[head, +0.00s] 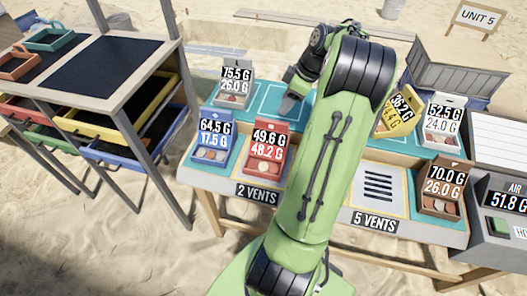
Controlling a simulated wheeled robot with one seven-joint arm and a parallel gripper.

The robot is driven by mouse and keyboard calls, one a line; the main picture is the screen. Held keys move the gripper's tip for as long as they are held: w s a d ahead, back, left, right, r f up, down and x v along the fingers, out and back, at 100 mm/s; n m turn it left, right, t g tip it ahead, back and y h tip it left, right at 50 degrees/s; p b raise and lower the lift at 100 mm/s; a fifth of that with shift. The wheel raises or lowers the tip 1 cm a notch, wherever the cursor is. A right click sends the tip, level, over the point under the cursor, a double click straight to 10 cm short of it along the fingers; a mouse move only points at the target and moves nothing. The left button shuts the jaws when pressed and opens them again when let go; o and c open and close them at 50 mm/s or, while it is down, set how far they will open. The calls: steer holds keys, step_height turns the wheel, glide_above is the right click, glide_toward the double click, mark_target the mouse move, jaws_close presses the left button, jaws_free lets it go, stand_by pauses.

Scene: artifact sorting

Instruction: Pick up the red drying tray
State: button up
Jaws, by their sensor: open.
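The red drying tray (264,166) stands on the left half of the workbench, behind the "2 VENTS" label. Its upright card reads 49.6 G over 48.2 G, and small round pieces lie in its front. My green arm rises just to the right of it and bends over at the top. My gripper (291,104) hangs behind and slightly right of the red tray, apart from it, and looks empty. It is small in view and partly hidden by my arm, so its fingers are hard to make out.
A blue tray (210,154) stands close on the left of the red one, and a grey tray (234,99) is behind. Yellow (393,124), white (440,139) and brown (440,204) trays stand on the right. A drawer rack (110,75) is at far left.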

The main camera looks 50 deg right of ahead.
mark_target(273, 121)
steer(key=b+x, duration=0.1)
steer(key=x, duration=0.4)
steer(key=shift+w+f, duration=0.1)
steer(key=b+x, duration=0.2)
steer(key=x, duration=0.3)
steer(key=shift+a, duration=0.15)
steer(key=shift+f, duration=0.25)
steer(key=shift+c, duration=0.3)
jaws_close()
stand_by(1.0)
